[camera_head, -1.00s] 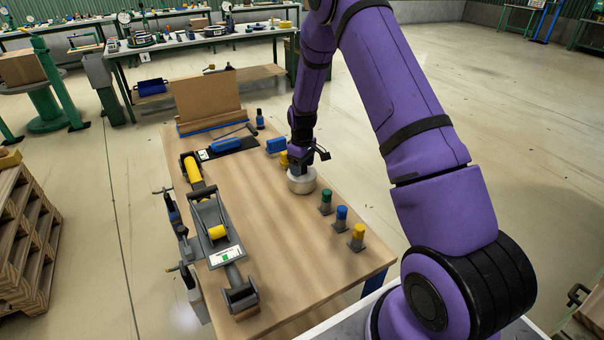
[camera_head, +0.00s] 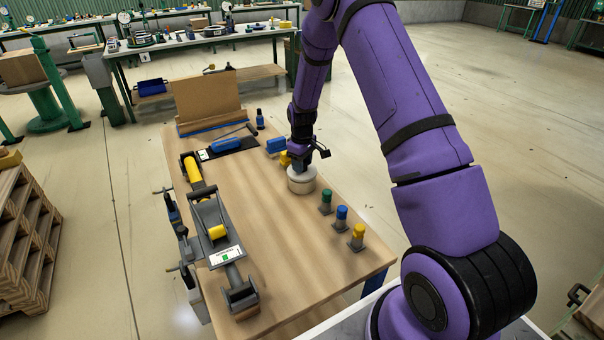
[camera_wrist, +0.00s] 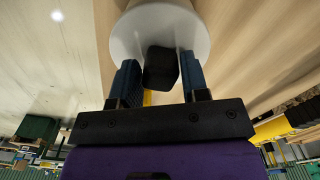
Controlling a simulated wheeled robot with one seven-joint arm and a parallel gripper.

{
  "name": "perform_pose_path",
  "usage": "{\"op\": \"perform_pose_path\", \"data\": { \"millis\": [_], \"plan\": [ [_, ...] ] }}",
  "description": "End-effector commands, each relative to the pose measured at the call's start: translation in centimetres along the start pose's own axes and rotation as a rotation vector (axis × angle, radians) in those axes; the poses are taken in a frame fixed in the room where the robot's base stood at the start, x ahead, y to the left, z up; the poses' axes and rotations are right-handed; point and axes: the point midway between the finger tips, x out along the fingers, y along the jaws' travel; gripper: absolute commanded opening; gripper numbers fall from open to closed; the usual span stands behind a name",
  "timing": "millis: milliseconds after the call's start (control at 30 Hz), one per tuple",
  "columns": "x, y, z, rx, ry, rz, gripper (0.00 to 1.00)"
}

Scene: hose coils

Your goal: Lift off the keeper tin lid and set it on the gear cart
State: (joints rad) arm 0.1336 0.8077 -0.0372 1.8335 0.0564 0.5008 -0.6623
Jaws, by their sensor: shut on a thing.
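The round, pale keeper tin (camera_head: 301,187) stands on the wooden bench top, right of its middle. Its lid (camera_head: 301,173) is a pale disc, seen large in the wrist view (camera_wrist: 180,45), with a dark knob (camera_wrist: 161,70) standing from it. My gripper (camera_head: 303,160) is directly above the tin, its two blue fingers either side of the knob, shut on it. I cannot tell whether there is a gap between lid and tin. I cannot identify the gear cart in these views.
A pallet stack (camera_head: 22,235) stands at far left. Open floor lies right of the bench.

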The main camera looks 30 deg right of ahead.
Motion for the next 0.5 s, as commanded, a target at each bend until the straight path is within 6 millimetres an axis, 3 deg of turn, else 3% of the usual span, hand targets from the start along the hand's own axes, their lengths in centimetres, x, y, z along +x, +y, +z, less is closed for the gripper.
{"op": "perform_pose_path", "data": {
  "millis": [500],
  "plan": [
    [-2.7, 0.0, 0.0, 0.0, 0.0, 0.0, 0.19]
  ]
}}
